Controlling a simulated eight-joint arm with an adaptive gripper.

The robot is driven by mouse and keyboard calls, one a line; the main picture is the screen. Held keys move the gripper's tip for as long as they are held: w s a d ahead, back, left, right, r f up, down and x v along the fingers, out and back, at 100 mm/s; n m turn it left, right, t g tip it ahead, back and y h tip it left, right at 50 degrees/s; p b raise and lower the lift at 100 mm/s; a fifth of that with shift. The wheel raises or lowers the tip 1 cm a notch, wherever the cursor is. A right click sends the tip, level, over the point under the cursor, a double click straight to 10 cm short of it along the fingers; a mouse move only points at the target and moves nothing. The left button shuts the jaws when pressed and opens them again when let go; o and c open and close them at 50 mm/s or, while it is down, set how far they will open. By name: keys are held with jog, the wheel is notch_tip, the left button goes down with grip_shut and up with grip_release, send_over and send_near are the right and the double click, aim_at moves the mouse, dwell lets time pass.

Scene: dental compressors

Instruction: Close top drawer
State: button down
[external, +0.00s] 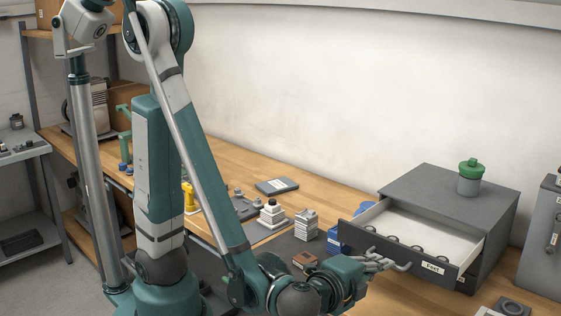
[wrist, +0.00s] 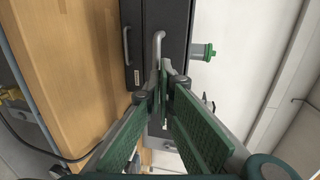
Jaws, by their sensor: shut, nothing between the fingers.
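The top drawer (external: 425,266) of the grey cabinet (external: 440,188) stands pulled out, with its white interior showing and a label on its dark front. Its light grey bar handle (wrist: 157,42) lies just ahead of my fingertips in the wrist view. My gripper (external: 385,262) is at the drawer's front, beside the handle; it also shows in the wrist view (wrist: 165,70) with its fingertips together and nothing between them. I cannot tell whether the fingertips touch the handle. Below it, a lower drawer's handle (wrist: 126,45) shows in the wrist view.
A jar with a green lid (external: 469,178) stands on the cabinet. Another grey cabinet (external: 542,240) stands at the far right.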

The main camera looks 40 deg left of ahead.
aim_at(395, 242)
jog(key=shift+w, duration=0.1)
dwell(0.3)
jog(key=r+x, duration=0.1)
jog(key=x, duration=0.5)
jog(key=r+x, duration=0.1)
jog(key=x, duration=0.6)
jog(key=w+r+b+x, duration=0.1)
jog(key=r+x, duration=0.1)
jog(key=x, duration=0.5)
jog(key=shift+d+r, duration=0.15)
jog(key=shift+s, duration=0.15)
jog(key=p+v, duration=0.2)
jog(key=v, duration=1.1)
jog(key=shift+s, duration=0.35)
jog(key=shift+r, duration=0.1)
dwell(0.3)
jog(key=shift+w+p, duration=0.1)
jog(key=shift+p, duration=0.2)
